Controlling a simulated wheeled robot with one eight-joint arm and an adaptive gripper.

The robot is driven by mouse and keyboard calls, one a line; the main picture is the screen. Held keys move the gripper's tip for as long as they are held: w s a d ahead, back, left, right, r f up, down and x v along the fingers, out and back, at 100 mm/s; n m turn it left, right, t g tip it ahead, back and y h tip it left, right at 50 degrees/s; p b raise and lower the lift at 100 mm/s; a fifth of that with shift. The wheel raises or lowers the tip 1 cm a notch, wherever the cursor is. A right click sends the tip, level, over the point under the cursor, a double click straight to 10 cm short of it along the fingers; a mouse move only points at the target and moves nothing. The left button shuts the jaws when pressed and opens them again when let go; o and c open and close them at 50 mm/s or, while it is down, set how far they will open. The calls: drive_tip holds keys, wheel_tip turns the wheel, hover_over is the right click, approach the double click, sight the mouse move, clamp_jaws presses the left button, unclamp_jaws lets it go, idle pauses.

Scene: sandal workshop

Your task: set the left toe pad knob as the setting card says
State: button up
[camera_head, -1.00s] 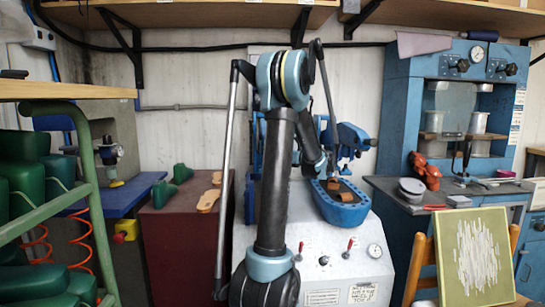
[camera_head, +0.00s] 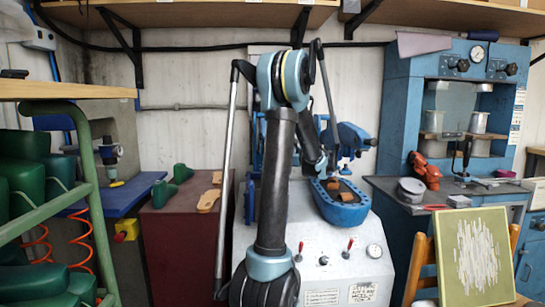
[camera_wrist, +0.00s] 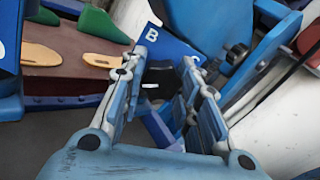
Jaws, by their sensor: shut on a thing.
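In the wrist view my gripper (camera_wrist: 165,62) has its two blue fingers on either side of a black knob (camera_wrist: 160,74) and is shut on it. A blue plate (camera_wrist: 170,42) with a white letter B sits just beyond the fingertips. The knob's pointer and any scale marks cannot be made out. In the head view the white machine (camera_head: 335,245) with its blue tray (camera_head: 343,212) stands behind my arm, and the arm hides my gripper and the knob. Small placards (camera_head: 363,293) on the machine front are too small to read.
A dark red cabinet (camera_head: 165,240) with green lasts (camera_head: 181,173) and tan soles (camera_head: 208,200) stands left of the machine. A blue press (camera_head: 400,110) stands at the right. A green rack (camera_head: 85,150) is at the near left, and a framed panel (camera_head: 475,255) at the near right.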

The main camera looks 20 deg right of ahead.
drive_tip(key=shift+n, duration=1.1)
drive_tip(key=o, duration=1.1)
drive_tip(key=v, duration=1.2)
drive_tip(key=shift+f, duration=0.1)
